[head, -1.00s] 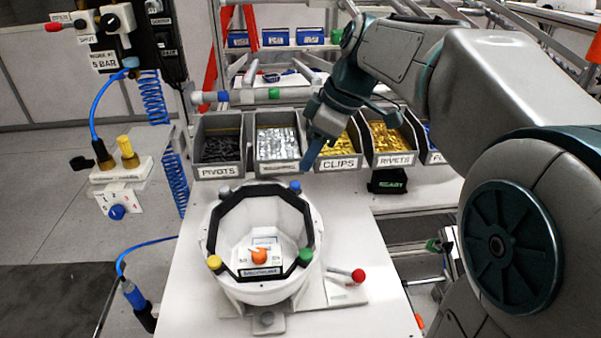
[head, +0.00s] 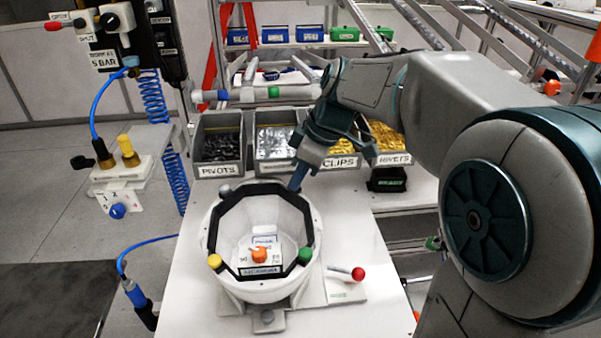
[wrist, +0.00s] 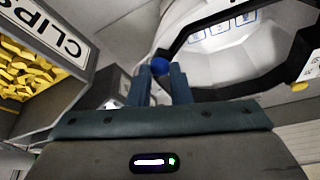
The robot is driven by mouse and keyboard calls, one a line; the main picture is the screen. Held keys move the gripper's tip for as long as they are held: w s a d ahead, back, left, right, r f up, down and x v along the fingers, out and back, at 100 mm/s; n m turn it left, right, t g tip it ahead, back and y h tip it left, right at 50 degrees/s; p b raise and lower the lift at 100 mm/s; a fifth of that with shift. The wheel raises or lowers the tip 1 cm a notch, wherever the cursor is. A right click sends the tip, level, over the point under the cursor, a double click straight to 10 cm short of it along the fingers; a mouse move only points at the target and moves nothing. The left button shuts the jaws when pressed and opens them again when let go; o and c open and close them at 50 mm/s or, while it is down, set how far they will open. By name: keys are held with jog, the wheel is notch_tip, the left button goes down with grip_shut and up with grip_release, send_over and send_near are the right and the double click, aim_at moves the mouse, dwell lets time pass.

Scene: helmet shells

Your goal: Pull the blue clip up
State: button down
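The white helmet shell (head: 310,225) sits on its fixture with a black octagonal frame (head: 212,230) around its opening. The blue clip (wrist: 160,66) shows in the wrist view as a round knob on the frame, at the tips of my fingers. My gripper (head: 296,184) points down at the frame's back right corner in the head view and hides the clip there. In the wrist view my gripper (wrist: 161,78) has its two fingers apart, with the clip between or just beyond their tips. I cannot tell whether they touch it.
A grey clip (head: 225,191), a yellow clip (head: 214,261) and a green clip (head: 305,256) are on the other corners. An orange knob (head: 259,254) is inside the shell. A red-tipped lever (head: 358,273) stands at right. Parts bins (head: 219,170) line the back.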

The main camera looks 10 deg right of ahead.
jog(key=shift+r, duration=0.65)
jog(key=c, duration=1.3)
grip_release()
jog(key=v, duration=1.3)
jog(key=shift+s+d+r+b, duration=0.1)
jog(key=shift+d+r+b, duration=0.15)
jog(key=shift+r+b, duration=0.1)
jog(key=shift+f, duration=0.1)
jog(key=s+d+f+m+h, duration=0.1)
jog(key=s+f+m, duration=0.3)
jog(key=f, duration=0.3)
jog(key=s+d+f+m+t+h, duration=0.1)
jog(key=s+d+f+m, duration=0.1)
jog(key=s+f+m, duration=0.3)
jog(key=s+d+f+m+h, duration=0.1)
jog(key=s+f+m+h, duration=0.1)
jog(key=s+f+m, duration=0.2)
jog(key=shift+s+d+f+m, duration=0.1)
jog(key=shift+s+f, duration=0.4)
jog(key=shift+f, duration=0.5)
jog(key=shift+s+d+f+m, duration=0.1)
jog(key=shift+s+f, duration=0.4)
jog(key=shift+f, duration=0.55)
jog(key=shift+s+d+f+m, duration=0.1)
jog(key=shift+s+f, duration=0.35)
jog(key=shift+f, duration=0.55)
